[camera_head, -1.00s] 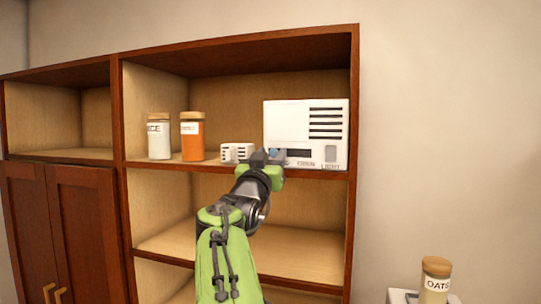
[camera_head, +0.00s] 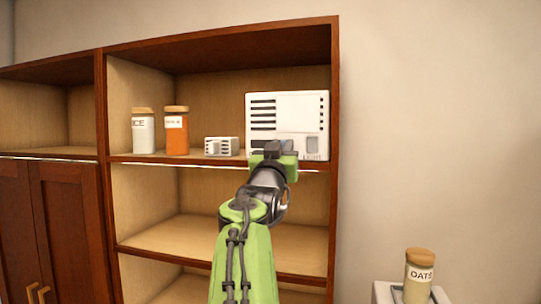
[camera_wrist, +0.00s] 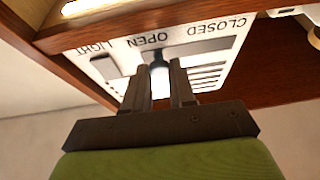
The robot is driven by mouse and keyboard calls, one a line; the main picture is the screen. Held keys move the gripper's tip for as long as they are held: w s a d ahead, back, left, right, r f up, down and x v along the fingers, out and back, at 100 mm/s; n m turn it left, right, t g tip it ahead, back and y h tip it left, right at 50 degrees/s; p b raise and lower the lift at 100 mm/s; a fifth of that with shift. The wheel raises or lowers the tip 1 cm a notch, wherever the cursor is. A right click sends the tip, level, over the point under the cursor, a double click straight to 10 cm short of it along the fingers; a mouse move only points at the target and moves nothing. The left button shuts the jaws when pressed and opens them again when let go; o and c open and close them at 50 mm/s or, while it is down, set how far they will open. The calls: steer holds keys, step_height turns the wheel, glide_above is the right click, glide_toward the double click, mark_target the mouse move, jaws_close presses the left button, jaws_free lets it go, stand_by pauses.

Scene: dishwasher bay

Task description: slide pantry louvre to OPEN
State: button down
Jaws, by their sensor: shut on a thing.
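My gripper (camera_head: 273,149) is at the unit's lower front. The knob is mostly hidden by the fingers. A dark track lies on the CLOSED side.
A grey light switch (camera_head: 312,145) is just right of my gripper. A small white slotted box (camera_head: 221,146), an orange jar (camera_head: 176,132) and a white jar (camera_head: 143,132) stand to the left. The lower shelf (camera_head: 210,235) is empty.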

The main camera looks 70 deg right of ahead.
steer(key=shift+f+g, duration=0.1)
steer(key=shift+g, duration=0.3)
steer(key=c, duration=1.3)
jaws_free()
steer(key=shift+s, duration=0.15)
steer(key=o, duration=0.3)
steer(key=shift+s+d, duration=0.1)
steer(key=shift+s, duration=0.2)
steer(key=shift+o, duration=0.2)
steer(key=shift+w, duration=0.3)
steer(key=b+v, duration=0.7)
steer(key=v, duration=0.9)
